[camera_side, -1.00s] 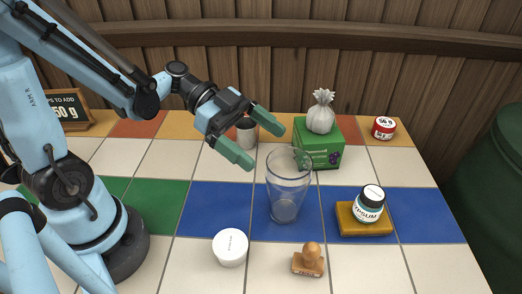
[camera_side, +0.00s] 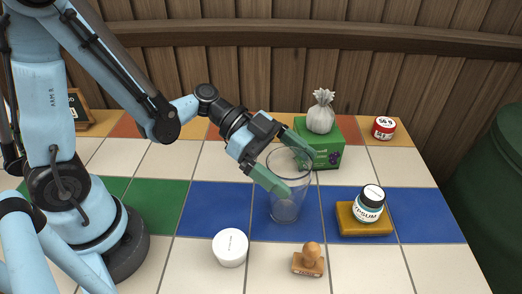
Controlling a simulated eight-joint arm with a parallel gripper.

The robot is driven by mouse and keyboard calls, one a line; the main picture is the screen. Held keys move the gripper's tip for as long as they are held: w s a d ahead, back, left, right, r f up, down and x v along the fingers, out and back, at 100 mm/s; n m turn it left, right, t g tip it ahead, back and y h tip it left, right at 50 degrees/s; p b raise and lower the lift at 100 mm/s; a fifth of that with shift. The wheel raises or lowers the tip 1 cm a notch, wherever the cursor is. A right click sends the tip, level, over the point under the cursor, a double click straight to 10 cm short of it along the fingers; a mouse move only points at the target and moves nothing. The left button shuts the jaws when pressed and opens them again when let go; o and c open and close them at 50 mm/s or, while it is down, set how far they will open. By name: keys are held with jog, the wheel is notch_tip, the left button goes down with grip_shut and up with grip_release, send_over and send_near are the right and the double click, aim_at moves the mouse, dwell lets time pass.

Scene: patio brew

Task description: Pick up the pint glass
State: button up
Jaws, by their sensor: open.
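The clear pint glass (camera_side: 285,205) stands upright and empty on the blue tiles near the middle of the table. My gripper (camera_side: 296,172) has two green fingers, spread apart, at the height of the glass's upper part. One finger overlaps the near left side of the glass in the picture, and the other reaches past its far rim. The glass appears to lie between the fingers, but I cannot tell whether either finger touches it.
A labelled jar (camera_side: 369,206) sits on an orange block (camera_side: 350,226) to the right. A white tub (camera_side: 230,248) and a wooden stamp (camera_side: 309,262) are in front. A red-and-white tin (camera_side: 384,128) is at back right.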

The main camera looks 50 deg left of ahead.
jog(key=c, duration=1.4)
jog(key=shift+r, duration=0.15)
